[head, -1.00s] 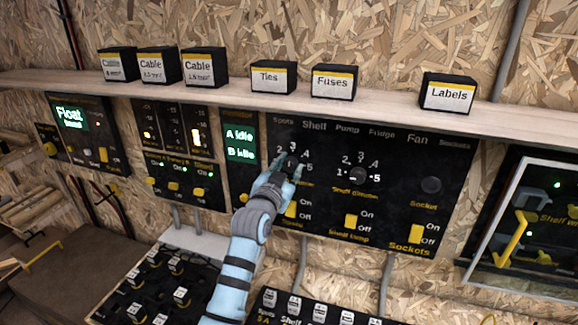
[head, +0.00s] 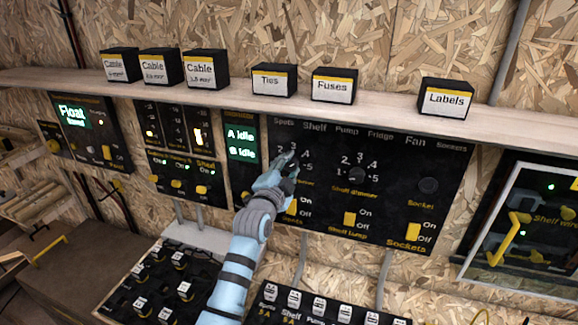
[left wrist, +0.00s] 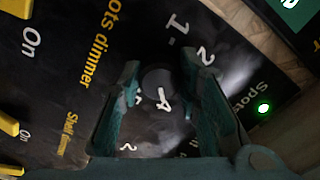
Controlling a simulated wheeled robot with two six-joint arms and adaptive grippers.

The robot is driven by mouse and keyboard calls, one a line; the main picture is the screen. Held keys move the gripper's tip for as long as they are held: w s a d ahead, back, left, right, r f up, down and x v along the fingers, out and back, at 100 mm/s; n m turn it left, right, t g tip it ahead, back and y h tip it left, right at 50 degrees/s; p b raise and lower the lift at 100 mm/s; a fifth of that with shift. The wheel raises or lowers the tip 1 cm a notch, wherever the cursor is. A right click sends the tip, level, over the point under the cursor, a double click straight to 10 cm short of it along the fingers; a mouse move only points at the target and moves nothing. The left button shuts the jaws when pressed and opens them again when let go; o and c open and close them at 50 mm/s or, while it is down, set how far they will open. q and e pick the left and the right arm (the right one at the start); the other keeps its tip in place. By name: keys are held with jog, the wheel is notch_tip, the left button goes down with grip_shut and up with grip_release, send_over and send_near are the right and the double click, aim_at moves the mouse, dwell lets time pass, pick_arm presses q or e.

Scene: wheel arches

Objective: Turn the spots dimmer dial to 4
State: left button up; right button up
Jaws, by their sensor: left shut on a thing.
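The spots dimmer dial (left wrist: 158,80) is a round dark knob on the black panel, between my two fingers in the left wrist view. My left gripper (head: 288,164) is shut on it; it also shows in the left wrist view (left wrist: 162,92). The dial is mostly hidden behind the gripper in the head view. The printed 1 and 2 show above and beside the dial in the wrist view; other figures are partly hidden. A white mark shows at the dial's lower edge, but I cannot tell the exact setting. My right gripper is not in view.
The shelf dimmer dial (head: 357,174) is close on the right. Yellow switches, such as the shelf lamp switch (head: 349,219), sit below the dials. A wooden shelf (head: 235,106) with labelled boxes runs above the panel. A fuse block (head: 160,285) lies below left.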

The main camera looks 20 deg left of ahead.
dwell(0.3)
pick_arm(q)
jog(key=o, duration=1.1)
jog(key=shift+o, duration=0.2)
jog(key=shift+s, duration=0.1)
jog(key=s, duration=1.1)
jog(key=shift+s+a, duration=0.35)
jog(key=shift+s, duration=0.05)
